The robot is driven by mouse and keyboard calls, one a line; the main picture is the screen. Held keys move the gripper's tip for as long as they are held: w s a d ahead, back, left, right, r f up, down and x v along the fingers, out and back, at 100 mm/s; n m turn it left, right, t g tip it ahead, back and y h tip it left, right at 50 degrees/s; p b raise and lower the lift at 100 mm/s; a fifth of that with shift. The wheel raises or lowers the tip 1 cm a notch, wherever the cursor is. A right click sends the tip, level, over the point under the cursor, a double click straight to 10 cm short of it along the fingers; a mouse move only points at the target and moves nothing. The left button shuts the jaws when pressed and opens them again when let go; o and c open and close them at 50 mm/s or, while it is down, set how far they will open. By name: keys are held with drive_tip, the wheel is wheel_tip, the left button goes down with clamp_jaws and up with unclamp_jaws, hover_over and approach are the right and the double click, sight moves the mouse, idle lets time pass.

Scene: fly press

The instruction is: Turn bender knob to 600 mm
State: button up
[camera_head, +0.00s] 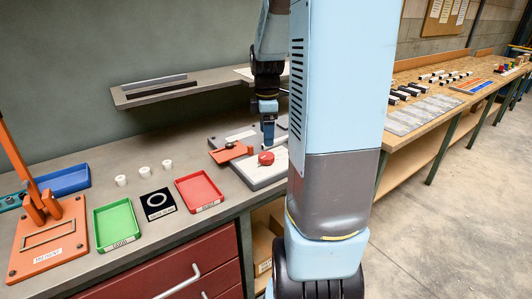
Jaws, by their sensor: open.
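The round red knob (266,159) sits on the bender's grey base (262,180) on the bench. The bender also has an orange plate (231,152) to the left of the knob. My gripper (268,143) points down just above and behind the knob in the picture, with its fingertips close to it. I cannot tell whether they touch it. The jaws are open, though the gap is hard to see from here. Any scale or mark around the knob is too small to read. My arm hides the bender's right side.
A grey shelf (190,87) with bars hangs behind the bender. A red tray (198,192), a black pad with a ring (157,203), a green tray (117,224) and several white cylinders stand to the left. An orange lever press (50,240) is at far left.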

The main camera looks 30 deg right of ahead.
sight(267, 155)
wheel_tip(267, 155, down, 8)
drive_tip(key=shift+r, duration=0.1)
idle(0.4)
